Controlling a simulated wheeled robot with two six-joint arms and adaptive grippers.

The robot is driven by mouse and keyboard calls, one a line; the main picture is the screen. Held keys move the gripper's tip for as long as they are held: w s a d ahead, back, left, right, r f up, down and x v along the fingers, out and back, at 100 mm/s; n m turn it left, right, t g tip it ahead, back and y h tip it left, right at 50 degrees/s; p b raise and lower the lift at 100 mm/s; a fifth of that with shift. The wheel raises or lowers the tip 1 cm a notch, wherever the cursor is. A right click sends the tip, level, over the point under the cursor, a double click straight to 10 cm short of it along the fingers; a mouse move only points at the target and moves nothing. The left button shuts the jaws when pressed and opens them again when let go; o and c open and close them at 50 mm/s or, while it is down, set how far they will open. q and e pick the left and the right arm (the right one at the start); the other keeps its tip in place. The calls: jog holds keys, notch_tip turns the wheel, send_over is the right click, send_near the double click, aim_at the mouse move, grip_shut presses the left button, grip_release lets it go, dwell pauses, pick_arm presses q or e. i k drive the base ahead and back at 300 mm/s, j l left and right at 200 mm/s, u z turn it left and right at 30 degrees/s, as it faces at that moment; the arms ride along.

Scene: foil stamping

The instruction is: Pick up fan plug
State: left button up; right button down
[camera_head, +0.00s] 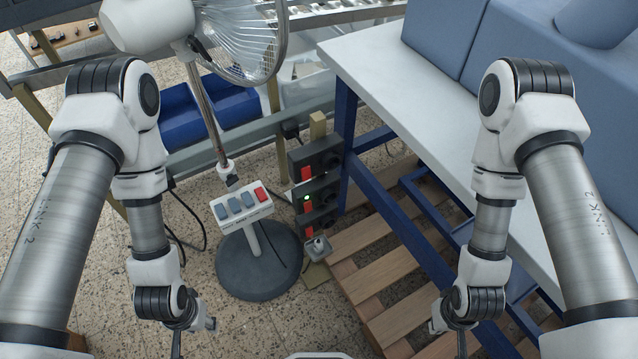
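A standing fan has a white head (150,22) and wire cage at the top left, a thin pole, a white button box (240,212) with grey buttons and one red, and a round dark base (258,283) on the floor. A small grey piece (317,247) that looks like a plug sits at the foot of a post, just below a stack of black socket boxes (313,160). My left gripper (192,330) is low, left of the fan base. My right gripper (452,328) is low, over the pallet. Both are apart from the plug and seen too steeply to judge their fingers.
The socket boxes have red switches and a green light. A wooden pallet (385,272) lies right of them, under a white-topped table (395,85) with a blue frame. A blue bin (185,122) stands behind the fan. Dark cables lie around the fan base.

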aim_at(319, 249)
jog(key=i+j+z, duration=0.2)
jog(key=j, duration=0.5)
jog(key=j+z, duration=0.25)
jog(key=j, duration=0.45)
jog(key=i+j+z, duration=0.1)
jog(key=j, duration=0.2)
jog(key=i+j+z, duration=0.1)
jog(key=j, duration=0.2)
jog(key=i+j+z, duration=0.1)
jog(key=j, duration=0.2)
